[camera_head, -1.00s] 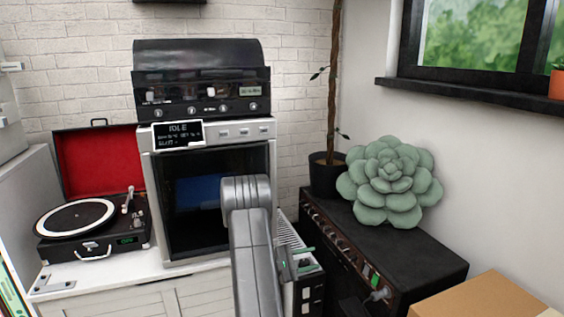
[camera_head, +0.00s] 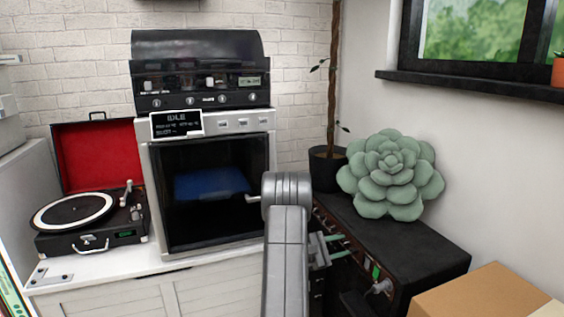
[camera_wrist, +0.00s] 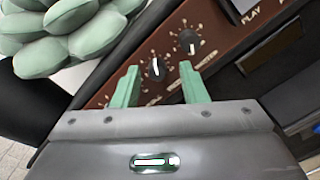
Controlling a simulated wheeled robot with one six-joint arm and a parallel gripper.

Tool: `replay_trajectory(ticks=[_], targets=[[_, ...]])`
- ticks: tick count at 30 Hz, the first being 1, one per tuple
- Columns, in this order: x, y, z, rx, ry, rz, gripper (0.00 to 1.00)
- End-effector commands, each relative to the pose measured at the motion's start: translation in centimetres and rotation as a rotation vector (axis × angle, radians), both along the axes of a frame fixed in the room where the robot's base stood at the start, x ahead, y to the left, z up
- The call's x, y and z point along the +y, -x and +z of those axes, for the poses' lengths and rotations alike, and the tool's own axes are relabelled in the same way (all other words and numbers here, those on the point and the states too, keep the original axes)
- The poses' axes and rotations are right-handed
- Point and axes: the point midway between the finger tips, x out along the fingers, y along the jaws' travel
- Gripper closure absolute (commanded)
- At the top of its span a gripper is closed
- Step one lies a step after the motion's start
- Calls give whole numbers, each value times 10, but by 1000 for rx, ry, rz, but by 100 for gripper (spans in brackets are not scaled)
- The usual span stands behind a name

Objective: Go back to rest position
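My gripper (camera_wrist: 158,88) shows in the wrist view with its two green fingers spread apart and nothing between them. Behind the fingers is the brown knob panel (camera_wrist: 215,28) of a black cabinet. In the head view my gripper (camera_head: 330,245) is to the right of my grey arm, close in front of the black cabinet (camera_head: 425,245). Whether it touches the panel cannot be told. My arm partly hides the panel and the right side of the machine.
A machine with a dark window (camera_head: 205,195) and a blue item inside stands centre-left. A record player (camera_head: 90,215) is on the white counter (camera_head: 115,268). A green succulent cushion (camera_head: 390,175) and a plant pot (camera_head: 327,170) are on the cabinet. A cardboard box (camera_head: 485,295) is at lower right.

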Motion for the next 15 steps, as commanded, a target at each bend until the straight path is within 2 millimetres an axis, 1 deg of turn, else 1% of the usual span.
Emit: replay_trajectory(ticks=[1, 15], targets=[[2, -1, 8, 36, 12, 3, 61], [2, 0, 7, 414, 150, 3, 61]])
